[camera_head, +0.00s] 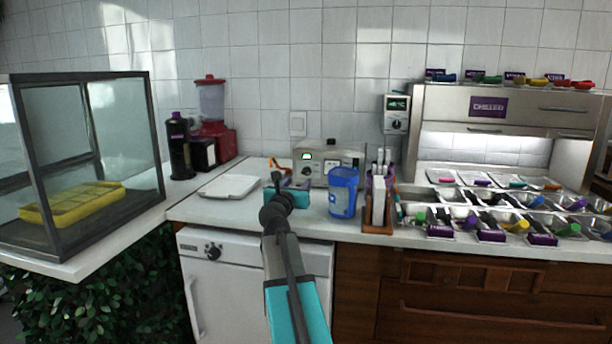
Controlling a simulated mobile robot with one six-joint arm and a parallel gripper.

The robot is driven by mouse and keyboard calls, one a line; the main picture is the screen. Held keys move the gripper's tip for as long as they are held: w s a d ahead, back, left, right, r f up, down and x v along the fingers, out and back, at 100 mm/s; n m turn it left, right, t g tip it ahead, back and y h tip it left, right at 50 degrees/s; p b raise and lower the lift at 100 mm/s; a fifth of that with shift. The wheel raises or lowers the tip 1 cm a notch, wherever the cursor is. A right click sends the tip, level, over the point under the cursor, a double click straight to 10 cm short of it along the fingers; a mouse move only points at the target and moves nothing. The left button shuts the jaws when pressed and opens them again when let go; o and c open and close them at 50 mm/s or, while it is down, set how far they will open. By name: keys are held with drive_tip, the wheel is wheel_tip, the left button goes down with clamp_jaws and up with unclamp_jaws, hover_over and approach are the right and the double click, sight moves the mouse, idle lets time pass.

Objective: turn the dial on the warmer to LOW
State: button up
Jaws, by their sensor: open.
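A low silver box with a small green display (330,158) stands on the counter against the tiled wall, and seems to be the warmer. A small round dial (306,170) shows on its front, below the display; its setting is too small to read. My arm reaches up from the bottom middle. My gripper (288,184), with teal parts, is just in front of the box's left side, near the dial. The jaws are open and seem empty. Whether a finger touches the dial I cannot tell.
A blue tub (343,192) stands right of my gripper, beside a wooden utensil holder (376,211). A white tray (229,186) lies to the left. Other dials show on a wall unit (397,114) and a white under-counter appliance (255,265). A glass case (90,150) stands far left.

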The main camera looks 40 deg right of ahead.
sight(306, 172)
drive_tip(key=shift+b+x, duration=1.2)
drive_tip(key=shift+x, duration=4.55)
drive_tip(key=c, duration=1.1)
